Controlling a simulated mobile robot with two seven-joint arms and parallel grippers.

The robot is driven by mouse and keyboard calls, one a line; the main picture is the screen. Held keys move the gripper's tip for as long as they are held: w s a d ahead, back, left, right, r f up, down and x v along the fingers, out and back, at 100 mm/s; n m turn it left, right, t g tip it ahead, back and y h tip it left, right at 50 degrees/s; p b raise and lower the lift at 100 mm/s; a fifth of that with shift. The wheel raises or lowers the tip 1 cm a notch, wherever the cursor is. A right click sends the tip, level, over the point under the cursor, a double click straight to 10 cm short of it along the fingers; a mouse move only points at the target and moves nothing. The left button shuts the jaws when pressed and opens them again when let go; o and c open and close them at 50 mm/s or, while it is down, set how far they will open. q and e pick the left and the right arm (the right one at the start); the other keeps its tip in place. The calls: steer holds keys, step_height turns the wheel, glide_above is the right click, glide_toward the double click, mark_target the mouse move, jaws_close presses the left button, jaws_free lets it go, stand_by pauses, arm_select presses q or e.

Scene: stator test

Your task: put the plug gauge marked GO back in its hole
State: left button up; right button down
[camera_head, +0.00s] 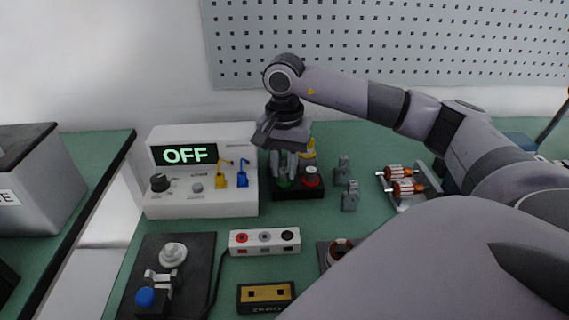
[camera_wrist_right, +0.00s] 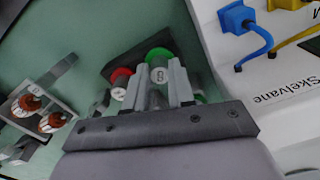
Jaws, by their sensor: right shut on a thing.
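My right gripper (camera_head: 284,165) points down over the black gauge block (camera_head: 298,193) and is shut on the grey plug gauge with the green collar (camera_head: 284,183). In the right wrist view, its grey end (camera_wrist_right: 158,75) with a GO-like mark sits between the fingers of my right gripper (camera_wrist_right: 160,88). The green collar is at or just above the left of the block in the head view; I cannot tell whether the gauge is seated. The hole is hidden. A red-collared gauge (camera_head: 311,176) stands upright beside it in the block. My left gripper is not in view.
The white tester (camera_head: 200,205) reading OFF, with yellow and blue plugs, stands close left of the block. A yellow item (camera_head: 308,150) stands behind. Grey brackets (camera_head: 350,196) and copper-wound parts (camera_head: 402,188) lie right. A white button box (camera_head: 264,248) lies in front.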

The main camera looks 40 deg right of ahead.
steer(key=c, duration=0.9)
jaws_free()
step_height(320, 180, up, 7)
steer(key=shift+r, duration=0.15)
steer(key=shift+s+a, duration=0.1)
stand_by(0.4)
